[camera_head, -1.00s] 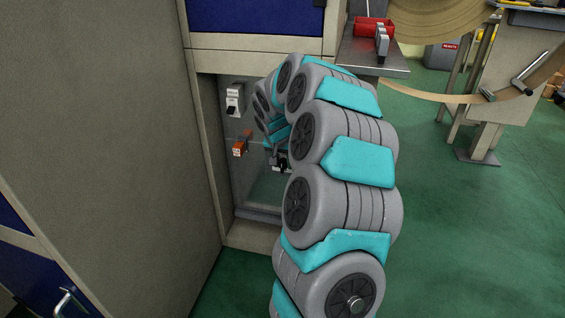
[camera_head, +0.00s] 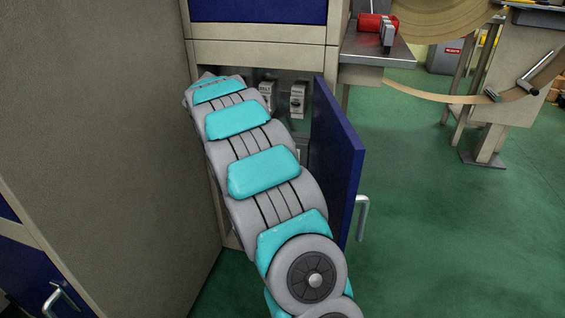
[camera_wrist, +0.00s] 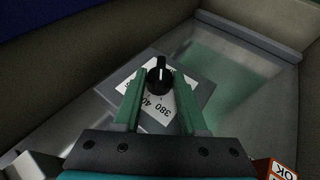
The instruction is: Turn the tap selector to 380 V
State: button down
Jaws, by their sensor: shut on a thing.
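The tap selector is a black knob (camera_wrist: 159,76) with a white line, on a white dial plate (camera_wrist: 134,88) inside an open cabinet bay. The dial print shows "380" and what looks like "400" in the lower part of the wrist view. The knob's ridge points roughly toward the top of that view; which number it is set to cannot be told. My gripper (camera_wrist: 160,84) has green fingers on either side of the knob and is shut on it. In the head view my arm hides the gripper and the selector.
An open blue door (camera_head: 335,165) stands right of my arm. Two switch units (camera_head: 267,95) (camera_head: 298,98) are on the bay's back wall. An orange block marked "OK" (camera_wrist: 281,171) is at the wrist view's lower right. A metal shelf (camera_head: 375,52) sticks out above right.

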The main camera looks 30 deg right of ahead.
jog(key=shift+w+a+f+g+h, duration=0.1)
jog(key=shift+w+f+g+h, duration=0.05)
jog(key=shift+g+h, duration=0.45)
jog(key=shift+c, duration=2.4)
grip_release()
jog(key=shift+r, duration=1.9)
jog(key=s+a, duration=0.3)
jog(key=s, duration=0.4)
jog(key=s+a+r, duration=0.1)
jog(key=s+a, duration=0.2)
jog(key=s, duration=0.4)
jog(key=shift+s+a, duration=0.3)
jog(key=shift+a, duration=0.1)
